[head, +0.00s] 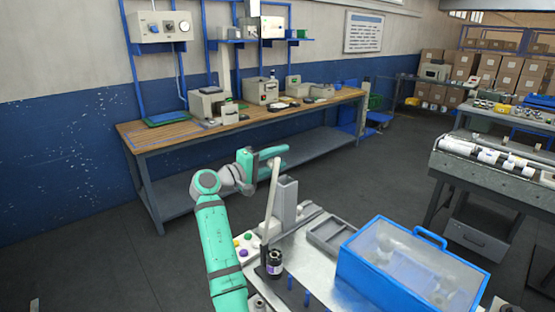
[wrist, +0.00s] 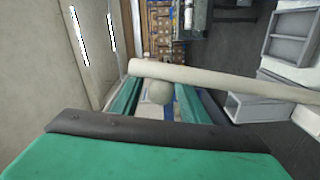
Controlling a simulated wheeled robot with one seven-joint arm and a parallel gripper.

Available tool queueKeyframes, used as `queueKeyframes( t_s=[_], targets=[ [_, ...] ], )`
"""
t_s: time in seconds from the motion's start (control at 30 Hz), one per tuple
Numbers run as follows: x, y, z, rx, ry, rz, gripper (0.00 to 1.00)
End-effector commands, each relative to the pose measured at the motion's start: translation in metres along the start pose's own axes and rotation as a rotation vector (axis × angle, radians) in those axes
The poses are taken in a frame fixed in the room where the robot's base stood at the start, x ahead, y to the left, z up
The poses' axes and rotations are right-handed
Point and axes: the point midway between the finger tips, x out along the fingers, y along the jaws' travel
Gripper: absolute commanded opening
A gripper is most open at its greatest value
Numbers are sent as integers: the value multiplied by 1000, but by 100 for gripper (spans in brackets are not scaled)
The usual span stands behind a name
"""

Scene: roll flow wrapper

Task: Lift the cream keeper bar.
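The cream keeper bar (head: 271,200) stands raised and slightly tilted on the wrapper machine, its upper end beside my gripper. In the wrist view the bar (wrist: 230,82) runs across the picture, with a round cream knob (wrist: 186,100) near its left end. My gripper (head: 270,158) is at the bar's upper end; in the wrist view its teal fingers (wrist: 166,98) are apart, with the knob showing between them. Whether a finger touches the knob or bar is unclear.
The machine's clear hood with a blue frame (head: 430,237) stands right of the bar. A dark cylinder (head: 274,263) stands near the bar's foot, and a grey tray (head: 328,234) lies between bar and hood. A workbench (head: 150,133) stands behind.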

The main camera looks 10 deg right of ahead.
Motion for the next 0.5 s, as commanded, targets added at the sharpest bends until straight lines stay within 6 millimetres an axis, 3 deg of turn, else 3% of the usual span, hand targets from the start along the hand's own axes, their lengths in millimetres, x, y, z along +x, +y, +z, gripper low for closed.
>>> queueKeyframes(
  t_s=[0.27,0.5],
  targets=[
    [-7,0,-1,0,1,0,41],
    [-45,-1,-2,0,3,0,41]
  ],
)
